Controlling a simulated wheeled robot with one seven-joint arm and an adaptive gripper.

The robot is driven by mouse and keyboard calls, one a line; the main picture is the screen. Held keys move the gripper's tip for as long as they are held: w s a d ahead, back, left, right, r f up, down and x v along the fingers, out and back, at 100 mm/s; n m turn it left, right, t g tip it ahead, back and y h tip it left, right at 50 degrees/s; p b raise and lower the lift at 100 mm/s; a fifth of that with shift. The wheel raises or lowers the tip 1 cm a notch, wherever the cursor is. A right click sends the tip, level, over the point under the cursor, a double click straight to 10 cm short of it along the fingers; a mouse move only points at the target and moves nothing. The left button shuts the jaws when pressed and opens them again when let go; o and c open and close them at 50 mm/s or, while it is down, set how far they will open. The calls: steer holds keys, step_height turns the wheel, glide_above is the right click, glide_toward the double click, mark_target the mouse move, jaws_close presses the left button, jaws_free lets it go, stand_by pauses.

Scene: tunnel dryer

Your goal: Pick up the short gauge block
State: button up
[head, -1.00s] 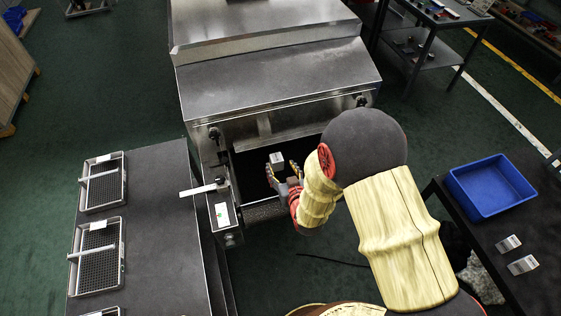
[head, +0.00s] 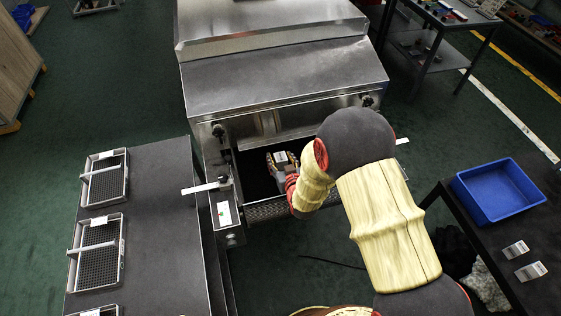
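A small pale grey block (head: 281,157), which looks like the gauge block, is at the dark mouth of the steel tunnel dryer. My gripper (head: 282,158) reaches in from the lower right, with one finger on each side of the block. The fingers look spread, with a narrow gap beside the block. The block's lower part is hidden by my gripper, so I cannot see what it rests on.
The dryer's steel hood (head: 285,80) rises just behind the block. A dark table (head: 160,215) with wire-mesh trays (head: 96,247) stands at left. At right, another dark table (head: 540,222) holds a blue bin (head: 497,190) and two small labelled pieces (head: 531,271).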

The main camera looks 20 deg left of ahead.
jaws_close()
stand_by(0.5)
steer(key=shift+r, duration=0.15)
